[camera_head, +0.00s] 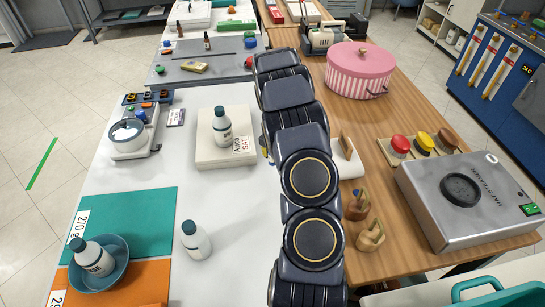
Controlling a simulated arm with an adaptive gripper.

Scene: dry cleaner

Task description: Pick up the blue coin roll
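I cannot pick out the blue coin roll for certain. A small dark blue tray (147,98) on the white table, at the upper left, holds several small orange and dark pieces. They are too small to tell whether one is a coin roll. My dark arm runs up the middle of the picture and covers part of the white table and its right edge. My gripper does not show; it is hidden behind the arm links or out of the picture, so its fingers and anything in them cannot be seen.
A white scale (130,134) and a pale block with a bottle (221,126) stand left of my arm. A bottle in a blue bowl (122,257) and another bottle (195,240) stand nearer. Right are a pink striped box (358,72) and a grey steamer (462,192).

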